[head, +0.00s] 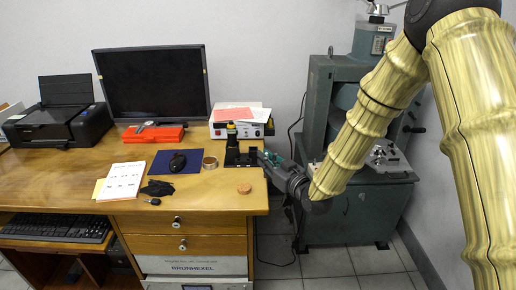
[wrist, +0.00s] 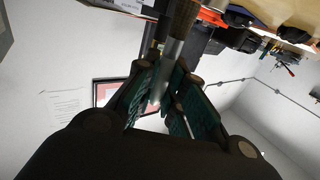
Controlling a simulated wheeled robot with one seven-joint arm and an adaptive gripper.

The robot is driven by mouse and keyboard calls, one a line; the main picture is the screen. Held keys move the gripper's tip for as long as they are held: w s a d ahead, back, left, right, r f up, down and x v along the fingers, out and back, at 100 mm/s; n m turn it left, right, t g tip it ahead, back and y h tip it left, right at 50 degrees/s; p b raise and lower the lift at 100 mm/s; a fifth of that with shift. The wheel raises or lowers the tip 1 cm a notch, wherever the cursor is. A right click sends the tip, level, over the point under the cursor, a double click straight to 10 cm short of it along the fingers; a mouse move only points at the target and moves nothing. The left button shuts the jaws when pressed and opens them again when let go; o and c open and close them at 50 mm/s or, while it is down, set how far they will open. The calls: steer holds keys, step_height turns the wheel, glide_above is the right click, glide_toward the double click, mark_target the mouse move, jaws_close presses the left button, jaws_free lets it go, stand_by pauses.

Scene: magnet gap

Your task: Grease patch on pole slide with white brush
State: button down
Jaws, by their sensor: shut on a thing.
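My gripper (head: 270,158) is low over the right end of the desk, just right of a black device with two upright posts (head: 241,152), which looks like the magnet. In the wrist view my gripper's green-padded fingers (wrist: 164,103) are shut on a slim brush-like tool (wrist: 173,48). It has a brown part at the top, a grey metal-like middle and a pale end between the fingers. In the head view the tool is too small or hidden to make out. The pole slide and any patch on it cannot be told apart at this size.
A grey-green machine (head: 340,215) stands right of the desk, close to my arm.

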steer(key=s+d+f+m+t+h, duration=0.1)
steer(key=s+d+f+m+h, duration=0.2)
steer(key=f, duration=0.7)
steer(key=s+d+f+m+t+h, duration=0.2)
steer(key=s+d+f+m+h, duration=0.2)
steer(key=d+f+h, duration=0.3)
steer(key=d+f, duration=0.3)
steer(key=shift+d, duration=0.25)
steer(key=shift+s, duration=0.2)
